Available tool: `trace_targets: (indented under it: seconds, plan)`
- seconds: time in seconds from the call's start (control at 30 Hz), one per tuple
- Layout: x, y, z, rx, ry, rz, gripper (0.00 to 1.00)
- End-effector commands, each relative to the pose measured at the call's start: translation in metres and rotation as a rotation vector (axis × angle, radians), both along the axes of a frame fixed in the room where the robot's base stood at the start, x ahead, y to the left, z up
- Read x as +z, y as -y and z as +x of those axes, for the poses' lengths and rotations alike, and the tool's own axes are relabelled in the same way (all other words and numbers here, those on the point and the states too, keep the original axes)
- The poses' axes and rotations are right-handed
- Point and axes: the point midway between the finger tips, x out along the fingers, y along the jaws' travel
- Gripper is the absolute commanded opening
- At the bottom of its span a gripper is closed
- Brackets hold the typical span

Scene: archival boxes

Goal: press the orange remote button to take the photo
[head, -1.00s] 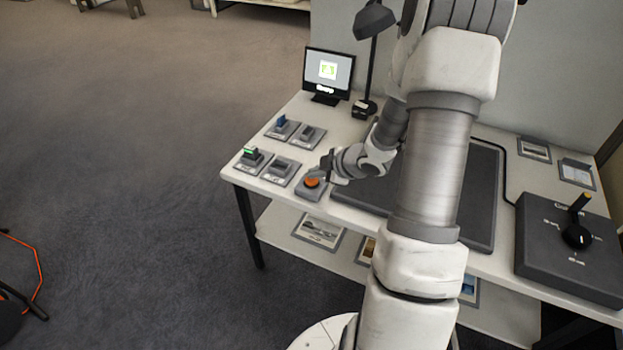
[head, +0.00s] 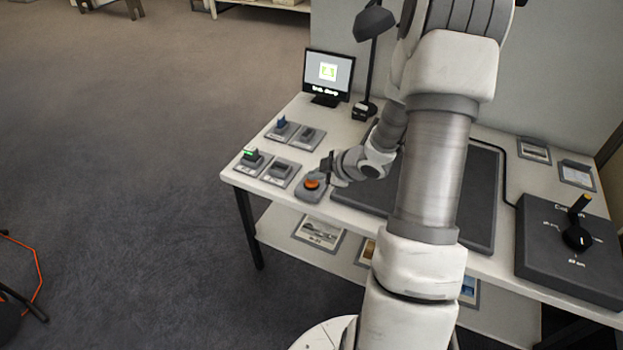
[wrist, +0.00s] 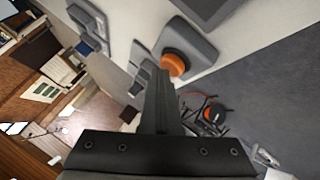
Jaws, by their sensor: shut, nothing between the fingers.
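The orange remote button (head: 312,184) sits on a grey base (head: 313,194) near the front edge of the white table. It also shows in the wrist view (wrist: 174,64), just beyond my fingertips. My gripper (head: 327,168) is shut and empty, close beside the button at its upper right in the head view. In the wrist view the shut fingers (wrist: 160,80) overlap the button's left edge. I cannot tell whether they touch it.
Several switches on grey plates stand left of the button, one lit green (head: 250,152). A dark mat (head: 484,190) lies under my arm. A black box with a lever (head: 577,236) stands at the right. A desk lamp (head: 372,25) rises behind the mat.

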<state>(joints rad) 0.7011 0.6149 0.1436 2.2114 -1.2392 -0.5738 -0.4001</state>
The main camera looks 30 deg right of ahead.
Motion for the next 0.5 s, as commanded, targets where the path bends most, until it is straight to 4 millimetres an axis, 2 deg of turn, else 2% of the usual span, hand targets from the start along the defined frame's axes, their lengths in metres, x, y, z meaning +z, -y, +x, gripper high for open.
trace_targets:
  seconds: [0.2, 0.5]
  plan:
    - [0.0141, 0.0002, -0.0005, -0.001, -0.002, 0.000, 0.00]
    - [0.0137, 0.0000, -0.0004, 0.000, 0.000, 0.000, 0.00]
